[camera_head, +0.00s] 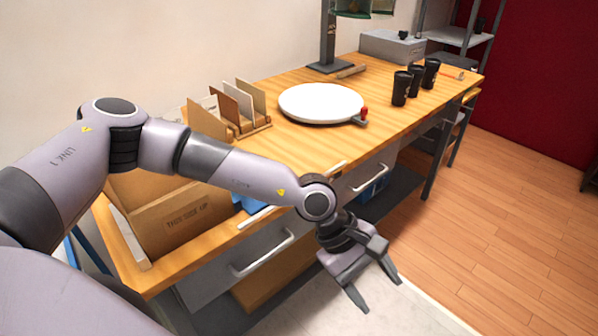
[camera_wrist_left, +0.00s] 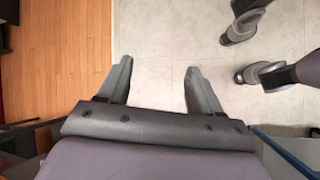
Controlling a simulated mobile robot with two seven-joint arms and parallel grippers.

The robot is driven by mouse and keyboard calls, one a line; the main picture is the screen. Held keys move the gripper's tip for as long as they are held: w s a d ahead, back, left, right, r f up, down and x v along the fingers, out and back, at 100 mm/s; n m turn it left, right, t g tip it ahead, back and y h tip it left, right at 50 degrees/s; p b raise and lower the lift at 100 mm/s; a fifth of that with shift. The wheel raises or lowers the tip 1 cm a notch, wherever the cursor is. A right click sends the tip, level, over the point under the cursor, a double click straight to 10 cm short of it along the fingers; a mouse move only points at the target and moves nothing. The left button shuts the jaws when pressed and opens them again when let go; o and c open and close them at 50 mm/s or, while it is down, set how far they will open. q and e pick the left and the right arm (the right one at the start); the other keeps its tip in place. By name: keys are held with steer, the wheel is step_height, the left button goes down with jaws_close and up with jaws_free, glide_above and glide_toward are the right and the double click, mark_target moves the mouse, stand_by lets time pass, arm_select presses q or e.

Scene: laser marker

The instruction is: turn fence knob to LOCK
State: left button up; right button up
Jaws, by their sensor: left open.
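A small red knob (camera_head: 364,112) on a grey piece sits at the right edge of a white round plate (camera_head: 318,103) on the wooden workbench. I cannot tell for sure that it is the fence knob, and no LOCK mark is readable. My left gripper (camera_head: 377,292) is open and empty, out in front of the bench's drawers and well apart from the red knob. Its two spread fingers also show in the left wrist view (camera_wrist_left: 158,66), with only pale floor between them. My right gripper does not show.
Behind my left arm, a wooden rack (camera_head: 252,129) holds upright panels beside the plate. Several black cups (camera_head: 401,88) stand at the right of the bench (camera_head: 300,147). A dark post (camera_head: 328,45) and a grey box (camera_head: 391,46) are at the back. Drawer handles (camera_head: 264,254) stick out in front.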

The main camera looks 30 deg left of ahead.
arm_select(q)
steer(key=w+a+r+m+t+y, duration=0.1)
steer(key=w+a+r+y, duration=0.25)
steer(key=a, duration=0.65)
steer(key=w+a+r+m+t+y, duration=0.2)
steer(key=w+a+y, duration=0.15)
steer(key=a, duration=0.65)
steer(key=w+a+r+m+t+y, duration=0.1)
steer(key=w+a+r+y, duration=0.3)
steer(key=a, duration=0.6)
steer(key=shift+h, duration=0.4)
steer(key=x, duration=0.8)
steer(key=shift+w+d+p, duration=0.1)
steer(key=shift+d+p, duration=0.3)
steer(key=shift+c, duration=0.3)
steer(key=c, duration=1)
